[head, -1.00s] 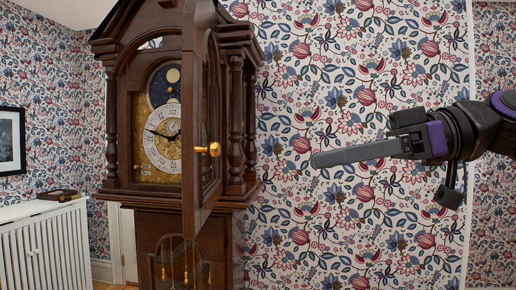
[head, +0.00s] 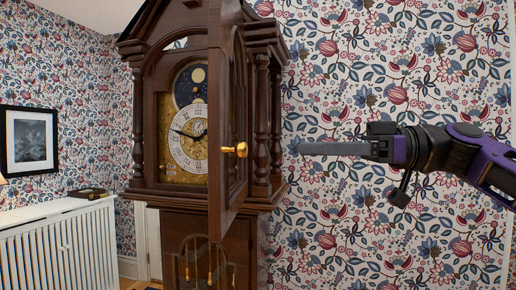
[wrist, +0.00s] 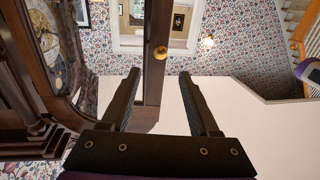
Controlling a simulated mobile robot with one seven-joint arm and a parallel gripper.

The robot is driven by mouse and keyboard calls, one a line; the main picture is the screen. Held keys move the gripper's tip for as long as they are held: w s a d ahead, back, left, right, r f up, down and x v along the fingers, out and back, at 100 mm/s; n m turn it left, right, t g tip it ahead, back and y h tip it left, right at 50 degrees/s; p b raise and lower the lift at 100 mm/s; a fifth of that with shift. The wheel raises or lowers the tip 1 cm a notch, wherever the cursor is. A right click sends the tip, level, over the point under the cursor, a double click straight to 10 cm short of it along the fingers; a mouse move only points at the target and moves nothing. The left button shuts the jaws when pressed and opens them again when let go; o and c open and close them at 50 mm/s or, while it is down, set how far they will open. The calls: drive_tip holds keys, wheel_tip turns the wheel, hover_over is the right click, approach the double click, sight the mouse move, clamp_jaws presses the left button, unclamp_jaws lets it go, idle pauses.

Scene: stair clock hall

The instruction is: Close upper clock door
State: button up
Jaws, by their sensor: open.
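The tall brown grandfather clock stands left of centre in the head view. Its upper clock door (head: 228,120) stands open, swung out toward me, with the dial (head: 189,139) showing behind it. A brass knob (head: 240,149) sits on the door's face; the door (wrist: 153,60) and knob (wrist: 160,52) also show in the wrist view. My gripper (head: 304,148) is to the right of the door in the head view, pointing left, apart from it. In the wrist view my gripper (wrist: 160,75) has its fingers spread and empty, with the knob beyond the fingertips.
A lower glazed clock panel (head: 205,265) is below the door. A white radiator cover (head: 60,250) with a dark box (head: 88,193) stands at the left. Floral wallpaper (head: 400,235) lies behind my arm. A stair railing (wrist: 305,40) shows at the right in the wrist view.

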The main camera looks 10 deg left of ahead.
sight(228, 148)
drive_tip(key=a, duration=0.9)
drive_tip(key=shift+s, duration=0.4)
clamp_jaws()
idle(0.8)
